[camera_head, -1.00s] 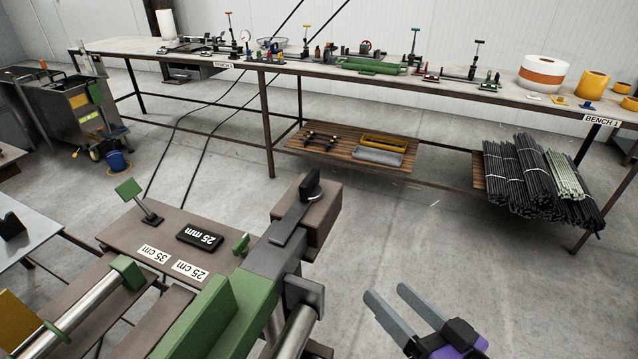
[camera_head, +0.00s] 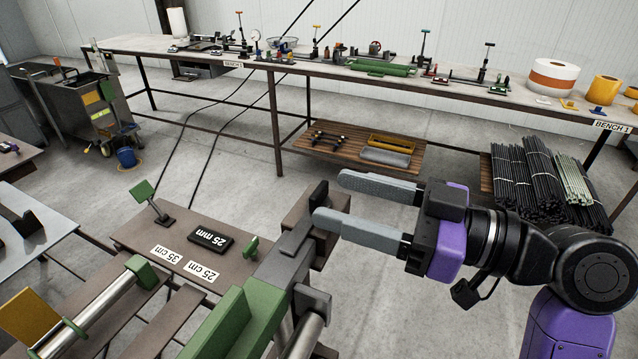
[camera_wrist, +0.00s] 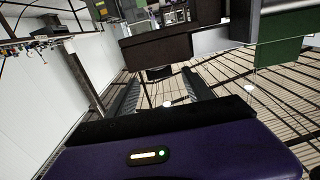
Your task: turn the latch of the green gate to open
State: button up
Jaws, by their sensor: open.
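The green part that looks like the gate (camera_head: 232,325) is a channel-shaped body at the lower middle of the head view. A dark grey bar (camera_head: 296,238), which looks like the latch, lies along a brown block beside it, with an upright black knob (camera_head: 319,194) at its far end. My gripper (camera_head: 331,197) comes in from the right, open and empty, its two grey fingers pointing left. The fingertips lie just right of the knob, one above and one below its level in the picture. I cannot tell whether they touch it. The wrist view shows the brown block (camera_wrist: 160,48) ahead of the fingers.
A brown plate with a black "25 mm" label (camera_head: 210,239) and a small green flag-like lever (camera_head: 146,193) lies left of the latch. A steel rod (camera_head: 110,308) is at the lower left. Open floor lies between.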

aim_at(323, 193)
jog(key=shift+p+x, duration=0.4)
jog(key=shift+x, duration=1.6)
grip_shut()
